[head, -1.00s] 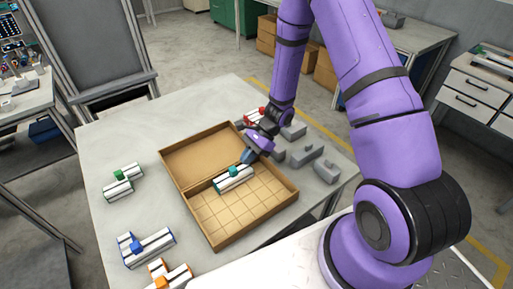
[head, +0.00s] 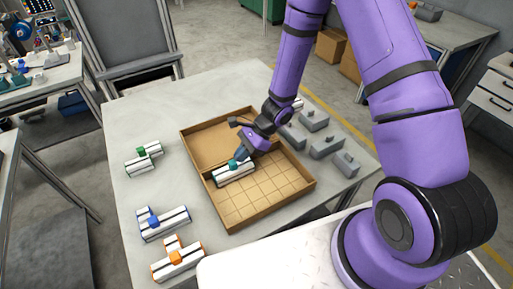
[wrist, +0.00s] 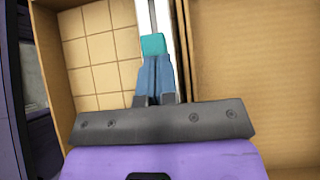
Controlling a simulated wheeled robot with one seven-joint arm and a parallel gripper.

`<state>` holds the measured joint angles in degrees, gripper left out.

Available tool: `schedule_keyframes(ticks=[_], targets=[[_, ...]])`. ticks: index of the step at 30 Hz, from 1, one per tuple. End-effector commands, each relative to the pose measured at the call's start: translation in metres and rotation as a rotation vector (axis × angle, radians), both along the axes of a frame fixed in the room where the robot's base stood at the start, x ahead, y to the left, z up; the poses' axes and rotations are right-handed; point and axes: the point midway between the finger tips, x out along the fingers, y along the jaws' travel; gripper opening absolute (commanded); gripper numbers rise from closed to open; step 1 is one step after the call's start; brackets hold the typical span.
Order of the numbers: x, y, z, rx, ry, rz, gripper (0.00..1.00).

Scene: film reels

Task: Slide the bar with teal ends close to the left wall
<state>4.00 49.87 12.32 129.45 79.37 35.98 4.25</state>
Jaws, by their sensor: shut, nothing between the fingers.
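The bar with teal ends (head: 235,175) is a white bar with a teal block (head: 233,163) on top. It lies in the gridded compartment of a shallow cardboard box (head: 258,216), along the divider and near the compartment's left wall. The wrist view shows the white bar (wrist: 146,16) and the teal block (wrist: 153,45) beside the divider. My gripper (head: 241,156) is shut with nothing held. In the wrist view its blue fingertips (wrist: 154,62) are right at the teal block; I cannot tell whether they touch it. The bar's lower part is hidden behind the fingers.
White bars with green (head: 143,158), blue (head: 164,222) and orange (head: 178,259) parts lie on the table left of the box. Several grey blocks (head: 326,146) stand to its right. The box's other compartment (head: 208,147) looks mostly empty, and most gridded cells are bare.

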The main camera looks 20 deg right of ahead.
Motion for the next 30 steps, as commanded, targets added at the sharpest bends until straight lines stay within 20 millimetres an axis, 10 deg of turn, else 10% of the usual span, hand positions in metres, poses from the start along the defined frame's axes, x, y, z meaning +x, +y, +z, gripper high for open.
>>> schedule_keyframes(ticks=[17, 30], targets=[[-0.005, 0.025, 0.0, -0.001, 0.0, -0.001, 0.0], [0.009, -0.018, 0.018, -0.002, -0.005, 0.002, 0.0]])
